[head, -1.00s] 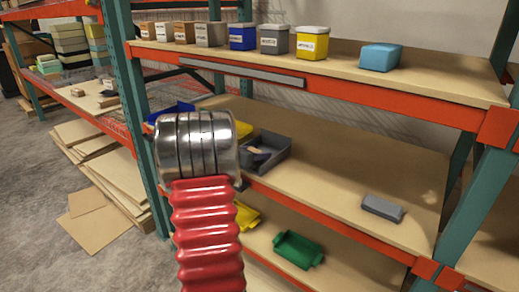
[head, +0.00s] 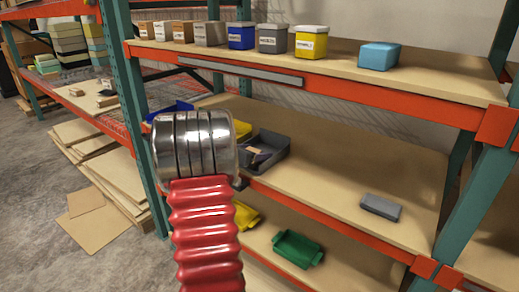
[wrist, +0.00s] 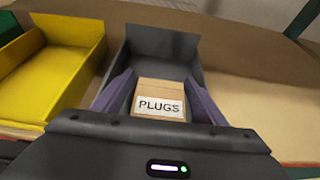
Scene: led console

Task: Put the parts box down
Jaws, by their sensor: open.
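The parts box is a small brown carton (wrist: 161,100) with a white PLUGS label. In the wrist view it is inside a dark grey open bin (wrist: 160,45), near the bin's front. My gripper (wrist: 160,83) is open, with one purple-grey finger on each side of the box. I cannot tell whether a finger still touches it. The box's underside is hidden. In the head view the box (head: 255,152) shows small inside the grey bin (head: 272,160) on the middle shelf. My steel wrist and red sleeve hide most of the gripper there.
A yellow bin (wrist: 58,70) stands left of the grey bin. The middle shelf (head: 325,170) is bare to the right, up to a small grey block (head: 381,207). Labelled bins line the upper shelf (head: 420,80). A green bin (head: 297,248) is below. A teal post (head: 140,110) stands left.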

